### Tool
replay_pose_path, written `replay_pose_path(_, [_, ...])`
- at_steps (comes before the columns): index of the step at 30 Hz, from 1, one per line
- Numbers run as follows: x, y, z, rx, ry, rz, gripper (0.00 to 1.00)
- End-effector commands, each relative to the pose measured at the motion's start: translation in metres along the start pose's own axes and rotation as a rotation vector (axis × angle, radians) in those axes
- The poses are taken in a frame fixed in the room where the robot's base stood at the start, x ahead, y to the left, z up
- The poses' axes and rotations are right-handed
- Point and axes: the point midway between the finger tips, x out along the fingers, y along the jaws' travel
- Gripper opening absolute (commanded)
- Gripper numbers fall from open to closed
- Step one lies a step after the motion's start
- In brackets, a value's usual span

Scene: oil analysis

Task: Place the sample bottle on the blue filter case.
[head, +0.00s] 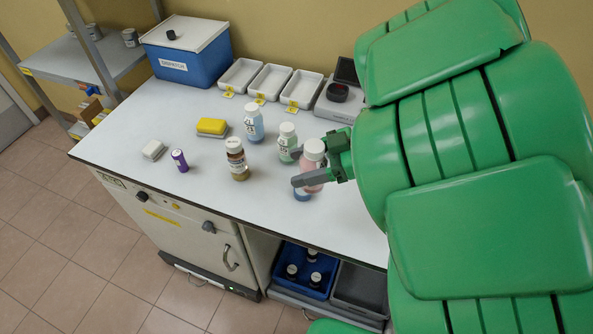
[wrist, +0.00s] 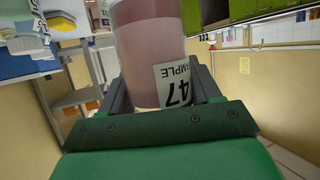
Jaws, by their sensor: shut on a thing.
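The sample bottle (head: 311,172) has pink contents and a white cap. My gripper (head: 298,168) is shut on it and holds it near the right part of the bench. In the wrist view the bottle (wrist: 150,45) is between the fingers, with a label reading SAMPLE 47 upside down. A small blue round thing (head: 302,195), probably the blue filter case, shows just below the bottle and the near finger. It is mostly hidden, and I cannot tell whether the bottle touches it.
A green-tinted bottle (head: 287,143), a pale blue bottle (head: 254,125) and a brown bottle (head: 237,163) stand close by to the left. A purple cylinder (head: 180,160), a yellow sponge (head: 212,126) and white trays (head: 271,82) are farther off. The front bench strip is clear.

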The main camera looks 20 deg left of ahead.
Motion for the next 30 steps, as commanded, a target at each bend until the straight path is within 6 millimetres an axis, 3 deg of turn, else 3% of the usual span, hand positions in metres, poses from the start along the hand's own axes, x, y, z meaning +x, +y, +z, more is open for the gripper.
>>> replay_pose_path(18, [0.03, 0.043, 0.039, -0.001, 0.002, -0.001, 0.26])
replay_pose_path(30, [0.037, 0.052, 0.05, 0.0, 0.0, 0.0, 0.26])
